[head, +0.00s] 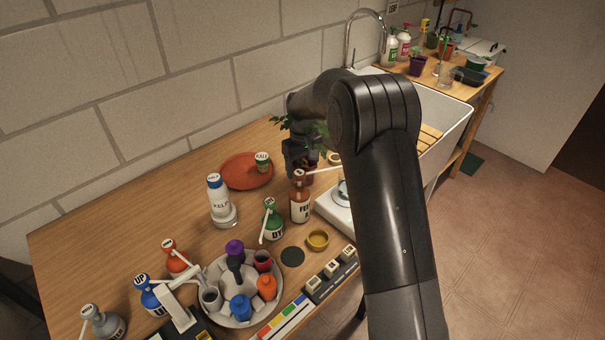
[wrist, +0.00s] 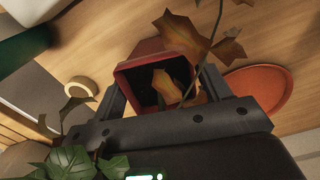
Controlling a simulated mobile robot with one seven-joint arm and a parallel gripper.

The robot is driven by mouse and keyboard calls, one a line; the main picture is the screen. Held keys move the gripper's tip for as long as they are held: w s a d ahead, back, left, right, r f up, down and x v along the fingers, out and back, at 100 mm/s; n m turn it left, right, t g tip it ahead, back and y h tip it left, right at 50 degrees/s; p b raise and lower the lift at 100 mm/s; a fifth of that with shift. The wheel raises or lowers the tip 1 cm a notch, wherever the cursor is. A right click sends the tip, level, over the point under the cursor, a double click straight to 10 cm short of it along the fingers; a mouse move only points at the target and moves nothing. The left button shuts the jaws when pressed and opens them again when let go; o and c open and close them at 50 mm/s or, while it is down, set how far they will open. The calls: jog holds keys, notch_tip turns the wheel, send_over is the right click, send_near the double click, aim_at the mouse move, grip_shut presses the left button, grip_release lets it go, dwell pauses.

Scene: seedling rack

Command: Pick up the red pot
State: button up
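The red pot (wrist: 150,48) is dark red and square-rimmed, and shows between my two fingers in the wrist view. It holds a plant with brown, wilted leaves (wrist: 185,38). My gripper (wrist: 162,80) has one finger on either side of the pot, both very close to its walls. Whether they press on it cannot be made out. In the head view my gripper (head: 304,168) points down at the back of the bench, and only a bit of the pot (head: 309,179) shows below it, behind an amber bottle (head: 300,204).
A white bottle (head: 219,205), a green bottle (head: 271,222) and a round tray (head: 211,271) of cups stand nearer. A sink (head: 448,110) is at right.

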jog(key=c, duration=0.9)
